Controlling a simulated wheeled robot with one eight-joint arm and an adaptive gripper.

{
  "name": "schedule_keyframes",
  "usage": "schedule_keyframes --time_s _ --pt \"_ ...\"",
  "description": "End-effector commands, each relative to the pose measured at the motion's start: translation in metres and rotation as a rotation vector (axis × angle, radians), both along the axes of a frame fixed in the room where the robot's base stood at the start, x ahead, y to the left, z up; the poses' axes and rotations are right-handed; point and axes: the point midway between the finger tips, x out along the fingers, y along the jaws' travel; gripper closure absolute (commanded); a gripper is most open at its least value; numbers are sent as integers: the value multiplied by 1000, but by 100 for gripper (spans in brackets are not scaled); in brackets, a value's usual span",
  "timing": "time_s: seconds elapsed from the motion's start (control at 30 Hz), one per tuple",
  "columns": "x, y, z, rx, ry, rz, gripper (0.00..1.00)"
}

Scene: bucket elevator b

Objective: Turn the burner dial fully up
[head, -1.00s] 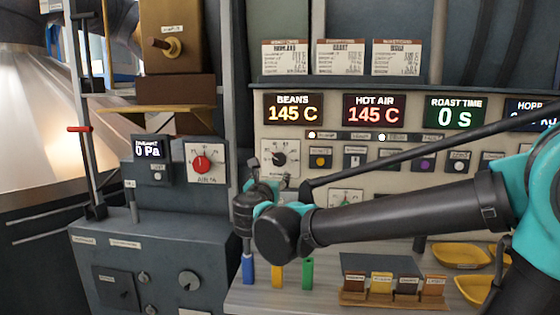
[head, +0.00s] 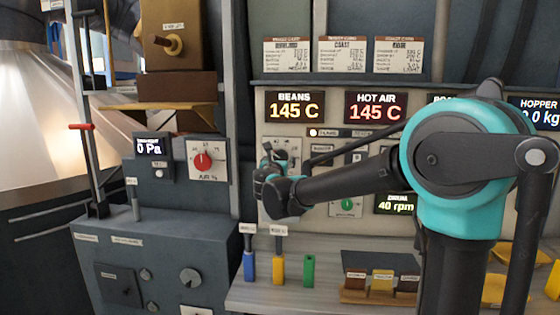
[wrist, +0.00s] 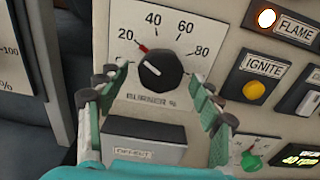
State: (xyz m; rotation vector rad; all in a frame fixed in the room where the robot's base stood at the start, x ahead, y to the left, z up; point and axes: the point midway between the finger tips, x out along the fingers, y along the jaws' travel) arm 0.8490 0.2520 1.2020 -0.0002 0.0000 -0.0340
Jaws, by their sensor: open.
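The burner dial (wrist: 160,70) is a black round knob on a white plate marked 20, 40, 60 and 80, labelled "BURNER %". A short white line shows on the knob, and a red mark sits at its upper left, just past 20. My gripper (wrist: 160,80) is open, with its green-padded fingers to the left and right of the knob; I cannot tell whether they touch it. In the head view my gripper (head: 268,168) is in front of the burner plate (head: 284,144) and hides most of the knob.
Right of the dial are the yellow IGNITE button (wrist: 254,90) and the lit FLAME lamp (wrist: 267,18). A dark box (wrist: 146,138) sits under the dial, with a green knob (wrist: 251,161) at lower right. A red air dial (head: 203,161) is on the left cabinet.

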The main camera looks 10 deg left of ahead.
Motion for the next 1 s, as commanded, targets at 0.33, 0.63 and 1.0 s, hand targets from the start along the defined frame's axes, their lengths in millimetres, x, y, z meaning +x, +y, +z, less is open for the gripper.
schedule_keyframes --time_s 0.33,0.63,1.0 --pt "12 -1 0 0 0 0 34" --pt "11 0 0 0 0 0 58" --pt "11 0 0 7 0 0 83"
